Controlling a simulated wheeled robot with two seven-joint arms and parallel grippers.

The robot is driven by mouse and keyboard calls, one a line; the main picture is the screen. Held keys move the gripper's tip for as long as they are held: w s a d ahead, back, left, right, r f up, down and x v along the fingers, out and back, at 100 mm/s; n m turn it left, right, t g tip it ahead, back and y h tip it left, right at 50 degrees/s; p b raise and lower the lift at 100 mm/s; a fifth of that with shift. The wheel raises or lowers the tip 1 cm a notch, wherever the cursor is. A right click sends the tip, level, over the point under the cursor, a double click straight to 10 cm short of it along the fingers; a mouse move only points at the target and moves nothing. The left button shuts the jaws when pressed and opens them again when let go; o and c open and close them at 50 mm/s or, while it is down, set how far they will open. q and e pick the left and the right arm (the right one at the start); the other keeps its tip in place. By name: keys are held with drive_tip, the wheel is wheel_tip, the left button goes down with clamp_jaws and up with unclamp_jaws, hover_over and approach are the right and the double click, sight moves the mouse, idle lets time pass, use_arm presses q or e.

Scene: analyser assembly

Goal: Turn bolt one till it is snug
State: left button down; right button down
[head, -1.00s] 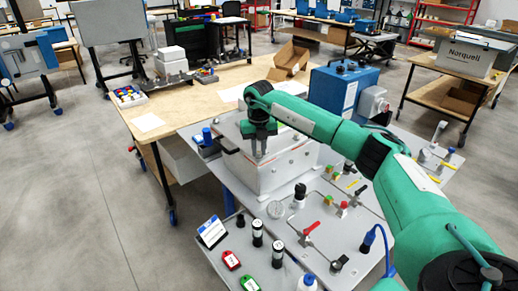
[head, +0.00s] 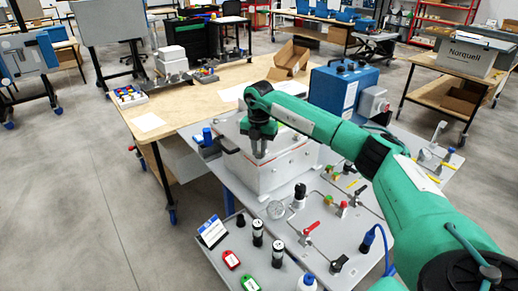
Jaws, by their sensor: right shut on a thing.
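A pale grey-white analyser housing (head: 278,178) with a thin red line around it stands on the grey work surface in the middle of the head view. My right gripper (head: 259,152) points straight down onto its top, near the left part. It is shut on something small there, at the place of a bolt. The bolt itself is hidden by the fingers and too small to make out. My left gripper is not in view.
A blue box (head: 343,92) stands behind the housing, close to my right forearm. Black cylinders (head: 278,253), a tilted small sign (head: 212,231), red and green tags and red-handled valves crowd the front. A wooden table (head: 190,108) is behind left.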

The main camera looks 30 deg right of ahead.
sight(259, 152)
drive_tip(key=shift+d+r, duration=0.1)
drive_tip(key=shift+r, duration=0.05)
drive_tip(key=c, duration=1.3)
unclamp_jaws()
drive_tip(key=shift+r+b, duration=1.6)
drive_tip(key=shift+r, duration=5.25)
drive_tip(key=shift+f, duration=0.15)
